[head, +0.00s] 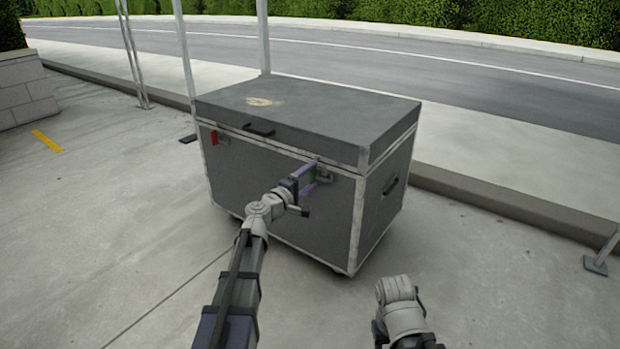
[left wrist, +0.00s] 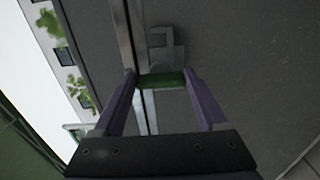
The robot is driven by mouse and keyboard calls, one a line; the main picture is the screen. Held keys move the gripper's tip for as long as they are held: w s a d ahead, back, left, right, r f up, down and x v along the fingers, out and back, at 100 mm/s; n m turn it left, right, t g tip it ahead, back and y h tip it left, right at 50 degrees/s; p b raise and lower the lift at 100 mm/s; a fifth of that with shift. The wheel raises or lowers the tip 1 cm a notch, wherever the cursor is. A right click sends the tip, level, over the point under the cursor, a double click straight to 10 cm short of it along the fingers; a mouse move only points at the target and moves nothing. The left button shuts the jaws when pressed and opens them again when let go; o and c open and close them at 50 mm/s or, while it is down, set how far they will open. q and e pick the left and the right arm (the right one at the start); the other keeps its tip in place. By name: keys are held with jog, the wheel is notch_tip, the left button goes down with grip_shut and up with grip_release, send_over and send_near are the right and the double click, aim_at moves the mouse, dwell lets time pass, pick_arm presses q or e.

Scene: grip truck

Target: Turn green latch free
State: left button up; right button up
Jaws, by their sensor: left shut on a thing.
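A large grey case (head: 285,205) with pale metal edges stands on the pavement, its lid (head: 310,106) down. The green latch (left wrist: 162,80) is on its front face, near the right end of the lid seam. My left gripper (head: 316,173) is at the latch, its purple fingers on either side, shut on it. In the left wrist view the latch spans the gap between the fingertips (left wrist: 163,86), beside a metal catch plate (left wrist: 160,48). In the head view the fingers hide most of the latch. The right arm shows at the bottom, but its gripper fingers do not.
Another handle (head: 391,186) is on the right side. Metal poles stand behind and left of the case. A kerb (head: 500,200) runs behind; the pavement in front is clear.

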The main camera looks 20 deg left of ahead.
dwell(0.6)
pick_arm(q)
jog(key=o, duration=1.3)
jog(key=v, duration=0.8)
